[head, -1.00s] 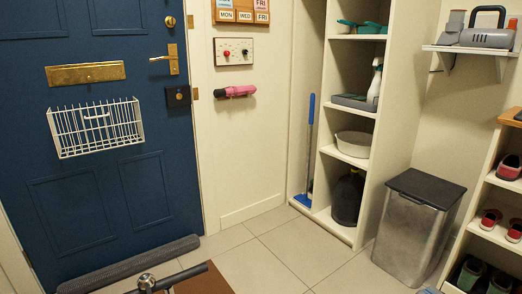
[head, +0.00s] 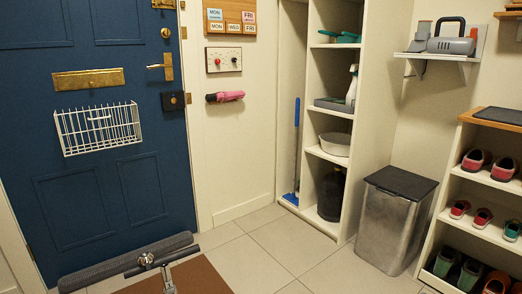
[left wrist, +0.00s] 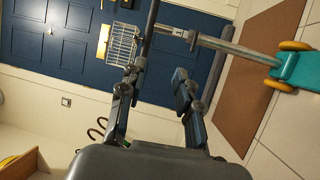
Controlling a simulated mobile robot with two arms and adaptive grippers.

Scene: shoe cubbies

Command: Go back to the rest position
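My left gripper (left wrist: 158,75) shows in the left wrist view with its two dark fingers spread apart and nothing between them. A scooter stands beyond the fingers, with a metal stem (left wrist: 228,47), a teal base and yellow wheels. Its dark handlebar passes close to the upper end of one finger; I cannot tell whether they touch. The scooter's handlebar (head: 147,262) also shows at the bottom of the head view, over the brown mat. Neither gripper is in the head view, and my right gripper is in no frame.
A blue door (head: 100,175) with a wire basket (head: 98,127) is at the left, a dark grey roll (head: 125,262) at its foot. Tall shelves (head: 377,110), a metal bin (head: 388,230) and shoe cubbies (head: 452,190) stand right. Tiled floor (head: 255,250) in the middle is clear.

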